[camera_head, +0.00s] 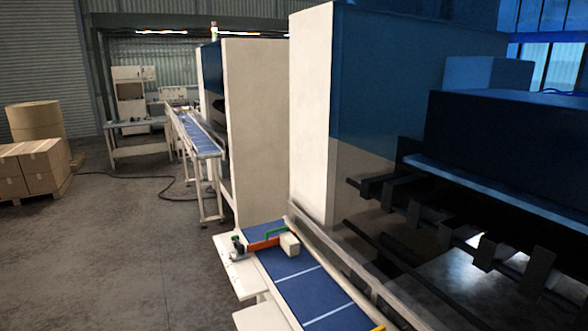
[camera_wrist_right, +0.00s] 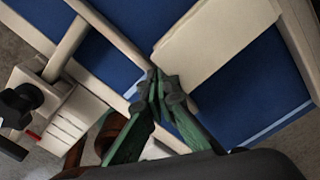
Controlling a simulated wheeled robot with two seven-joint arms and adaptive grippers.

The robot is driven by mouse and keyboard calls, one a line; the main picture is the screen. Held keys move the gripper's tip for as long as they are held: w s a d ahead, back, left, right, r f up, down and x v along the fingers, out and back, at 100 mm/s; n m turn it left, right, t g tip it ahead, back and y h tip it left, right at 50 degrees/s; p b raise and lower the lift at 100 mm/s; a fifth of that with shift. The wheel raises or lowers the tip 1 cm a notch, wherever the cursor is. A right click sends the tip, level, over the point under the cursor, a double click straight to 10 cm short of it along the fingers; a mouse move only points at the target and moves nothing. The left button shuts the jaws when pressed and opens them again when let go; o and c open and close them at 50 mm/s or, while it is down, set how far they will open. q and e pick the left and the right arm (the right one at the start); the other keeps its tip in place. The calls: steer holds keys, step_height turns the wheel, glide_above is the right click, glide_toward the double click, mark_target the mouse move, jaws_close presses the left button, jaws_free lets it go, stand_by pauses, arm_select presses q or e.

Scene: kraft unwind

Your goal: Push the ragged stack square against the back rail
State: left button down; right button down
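In the right wrist view, my right gripper (camera_wrist_right: 163,88) has two green fingers with dark tips. The tips are together, with nothing visible between them. A pale beige block, seemingly the stack (camera_wrist_right: 218,38), lies on a blue surface (camera_wrist_right: 265,82) just beyond the tips; contact cannot be told. The back rail cannot be singled out. My left gripper is not in view.
A pale rail (camera_head: 345,262) runs along the conveyor's right side, beside a large dark machine (camera_head: 500,170). A pale side table (camera_head: 232,268) adjoins its left. In the wrist view, a black knob (camera_wrist_right: 20,100) stands at left. Open floor (camera_head: 110,260) and boxes (camera_head: 30,168) lie left.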

steer(key=shift+w+d+b, duration=0.15)
steer(key=shift+w+d, duration=0.15)
steer(key=shift+d, duration=0.25)
steer(key=shift+w+d+b, duration=0.15)
steer(key=shift+w+d, duration=0.1)
steer(key=shift+d, duration=0.3)
stand_by(1.8)
steer(key=shift+s+a, duration=0.15)
steer(key=shift+a, duration=0.15)
stand_by(0.4)
steer(key=shift+s+a, duration=0.2)
steer(key=shift+a, duration=0.25)
steer(key=shift+s+a, duration=0.1)
steer(key=shift+a, duration=0.05)
step_height(320, 180, up, 9)
steer(key=p, duration=0.3)
steer(key=shift+p, duration=0.4)
stand_by(0.4)
